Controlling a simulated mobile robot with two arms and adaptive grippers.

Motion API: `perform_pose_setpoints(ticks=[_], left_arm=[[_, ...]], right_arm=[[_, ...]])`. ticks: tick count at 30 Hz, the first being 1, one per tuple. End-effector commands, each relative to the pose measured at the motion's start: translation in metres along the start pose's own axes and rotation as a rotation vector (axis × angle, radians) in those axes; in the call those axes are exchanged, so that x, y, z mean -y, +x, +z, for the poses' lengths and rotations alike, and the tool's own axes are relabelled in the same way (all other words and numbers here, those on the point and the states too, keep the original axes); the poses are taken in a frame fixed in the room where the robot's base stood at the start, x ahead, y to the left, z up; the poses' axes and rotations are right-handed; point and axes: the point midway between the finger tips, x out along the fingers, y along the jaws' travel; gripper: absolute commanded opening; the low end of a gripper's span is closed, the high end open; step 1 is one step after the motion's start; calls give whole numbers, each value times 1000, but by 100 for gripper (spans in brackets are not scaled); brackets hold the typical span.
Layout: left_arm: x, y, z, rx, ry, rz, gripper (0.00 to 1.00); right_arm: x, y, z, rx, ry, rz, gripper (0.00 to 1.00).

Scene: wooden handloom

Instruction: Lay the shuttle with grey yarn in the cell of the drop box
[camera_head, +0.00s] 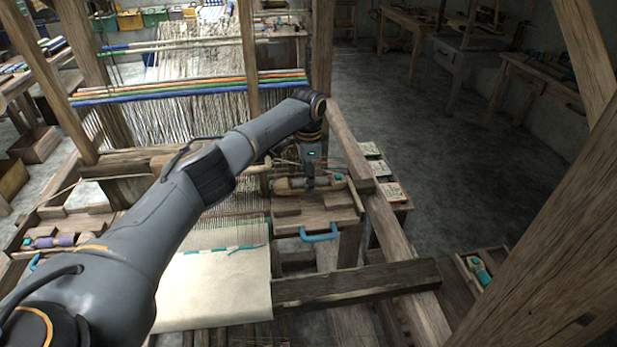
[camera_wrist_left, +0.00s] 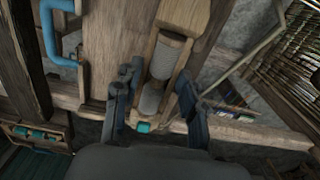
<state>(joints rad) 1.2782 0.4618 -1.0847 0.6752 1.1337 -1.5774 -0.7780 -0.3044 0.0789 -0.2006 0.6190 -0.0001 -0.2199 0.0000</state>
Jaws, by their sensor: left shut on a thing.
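My left gripper (camera_head: 310,182) is shut on a wooden shuttle with grey yarn (camera_head: 288,186), above the right-hand drop box (camera_head: 318,214) with its blue handle (camera_head: 320,236). In the left wrist view, the shuttle (camera_wrist_left: 168,55) runs between the two fingers (camera_wrist_left: 153,95). Its grey yarn and a teal piece at the near end show. The drop box wood (camera_wrist_left: 108,45) lies beside it. I cannot tell whether the shuttle touches the box. The cell floor is hidden under the shuttle and gripper. My right gripper is not in view.
The loom's long side beam (camera_head: 385,235) runs close to the right of the drop box. A shuttle with purple yarn (camera_head: 60,241) lies in the left box. Pale cloth (camera_head: 215,285) and warp threads lie left. Open floor (camera_head: 450,170) is at the right.

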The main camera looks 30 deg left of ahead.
Motion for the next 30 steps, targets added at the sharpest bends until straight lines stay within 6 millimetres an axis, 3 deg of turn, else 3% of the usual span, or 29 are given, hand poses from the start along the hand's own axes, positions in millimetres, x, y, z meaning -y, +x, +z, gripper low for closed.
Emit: perform_pose_setpoints(ticks=[1,4,14,30], left_arm=[[1,9,0,0,-1,-2,5],[0,10,0,-2,-1,-1,5],[0,8,0,-2,0,-1,5],[-2,8,2,-2,-1,-1,5]], right_arm=[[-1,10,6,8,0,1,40],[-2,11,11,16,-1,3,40],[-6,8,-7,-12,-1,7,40],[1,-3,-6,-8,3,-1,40]])
